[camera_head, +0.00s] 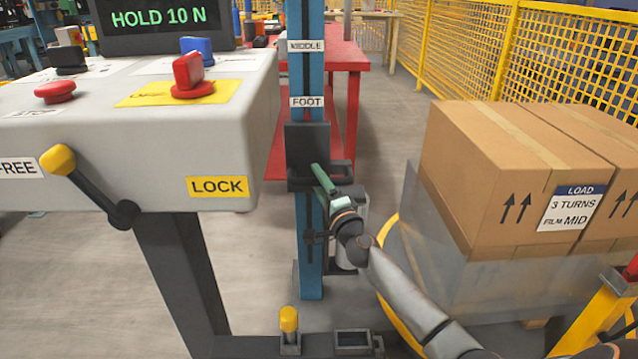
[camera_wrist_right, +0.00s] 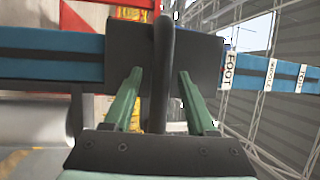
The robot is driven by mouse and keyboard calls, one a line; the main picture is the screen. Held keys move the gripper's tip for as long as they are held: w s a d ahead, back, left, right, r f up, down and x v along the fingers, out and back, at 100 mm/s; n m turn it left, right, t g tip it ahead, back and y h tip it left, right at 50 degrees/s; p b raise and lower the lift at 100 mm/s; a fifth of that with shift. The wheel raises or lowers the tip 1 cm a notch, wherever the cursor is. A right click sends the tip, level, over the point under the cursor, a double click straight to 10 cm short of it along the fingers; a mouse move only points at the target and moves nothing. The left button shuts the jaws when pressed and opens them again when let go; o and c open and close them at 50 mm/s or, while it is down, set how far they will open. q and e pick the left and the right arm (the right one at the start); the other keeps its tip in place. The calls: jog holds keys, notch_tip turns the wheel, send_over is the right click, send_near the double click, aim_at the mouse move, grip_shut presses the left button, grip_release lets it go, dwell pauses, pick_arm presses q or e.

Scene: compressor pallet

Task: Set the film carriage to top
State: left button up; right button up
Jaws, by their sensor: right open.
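The film carriage (camera_head: 307,140) is a black block on the blue mast (camera_head: 308,75), just below the white FOOT label (camera_head: 307,102). My right gripper (camera_head: 318,172), with green fingers, is at the carriage's front. In the right wrist view the carriage (camera_wrist_right: 195,60) has a dark upright handle (camera_wrist_right: 162,50). The open fingers of the right gripper (camera_wrist_right: 160,75) stand on either side of this handle, with a visible gap at each side. A MIDDLE label (camera_head: 306,46) is higher on the mast. The mast's upper end is cut off in the head view. My left gripper is out of view.
A grey console with a yellow-knobbed lever (camera_head: 57,160), a LOCK label (camera_head: 217,187) and a red knob (camera_head: 190,75) stands left of the mast. Wrapped cartons (camera_head: 490,180) stand on the right. A red table (camera_head: 345,57) is behind the mast.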

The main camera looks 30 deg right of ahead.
grip_shut()
dwell(0.4)
dwell(1.0)
